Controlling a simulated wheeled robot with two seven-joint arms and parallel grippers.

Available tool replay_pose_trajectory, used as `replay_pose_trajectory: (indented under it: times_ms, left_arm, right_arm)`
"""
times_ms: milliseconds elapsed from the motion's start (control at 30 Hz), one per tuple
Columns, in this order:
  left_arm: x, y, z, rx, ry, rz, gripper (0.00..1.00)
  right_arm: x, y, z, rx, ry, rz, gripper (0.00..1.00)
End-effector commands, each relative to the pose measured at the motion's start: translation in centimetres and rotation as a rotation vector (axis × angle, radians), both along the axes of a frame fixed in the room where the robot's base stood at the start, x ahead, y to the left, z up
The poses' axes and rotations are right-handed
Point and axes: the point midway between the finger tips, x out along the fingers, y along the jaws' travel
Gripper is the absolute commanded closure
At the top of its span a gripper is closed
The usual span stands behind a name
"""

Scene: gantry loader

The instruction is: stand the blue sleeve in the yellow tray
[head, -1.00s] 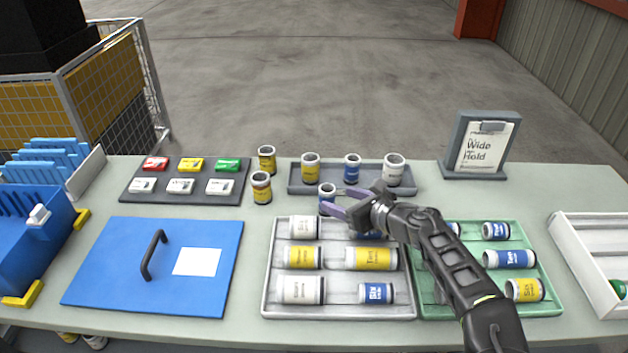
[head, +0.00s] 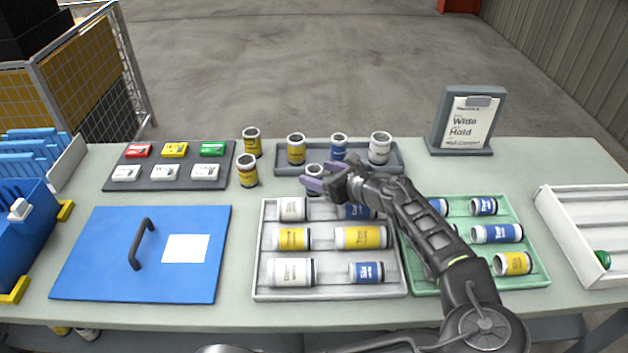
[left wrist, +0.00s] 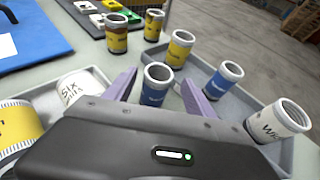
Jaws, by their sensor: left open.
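A blue sleeve (left wrist: 155,93) with a white rim stands upright between the fingers of my left gripper (left wrist: 158,82) in the left wrist view. In the head view this sleeve (head: 314,169) stands on the table between the rear grey tray and the front light grey tray, partly hidden by the gripper. My left gripper (head: 317,177) is open, one finger on each side of the sleeve; I cannot tell whether they touch it. Another blue sleeve (head: 339,146) stands in the rear tray (head: 283,166). No yellow tray shows. My right gripper is not in view.
A light grey tray (head: 330,290) and a green tray (head: 475,281) hold lying sleeves. Two yellow sleeves (head: 247,171) stand left of the rear tray. A blue panel with a handle (head: 100,255) lies left. A sign (head: 466,120) stands at the back right, a white rack (head: 562,240) right.

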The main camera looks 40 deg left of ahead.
Motion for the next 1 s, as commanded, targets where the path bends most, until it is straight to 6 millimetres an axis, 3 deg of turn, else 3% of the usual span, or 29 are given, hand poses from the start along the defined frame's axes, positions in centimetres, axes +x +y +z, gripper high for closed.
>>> replay_pose_trajectory:
  times_ms: [167, 500, 1000]
  left_arm:
    - [0.0, 0.5, -0.1, 0.002, 0.002, 0.001, 0.37]
    - [0.6, 4.5, -1.8, 0.0, 0.002, 0.002, 0.37]
    - [0.7, 4.7, -2.0, 0.0, 0.0, 0.0, 0.37]
  right_arm:
    - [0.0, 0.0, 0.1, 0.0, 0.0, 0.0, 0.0]
    - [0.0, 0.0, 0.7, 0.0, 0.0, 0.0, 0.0]
    - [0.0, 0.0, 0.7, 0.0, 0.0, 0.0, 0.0]
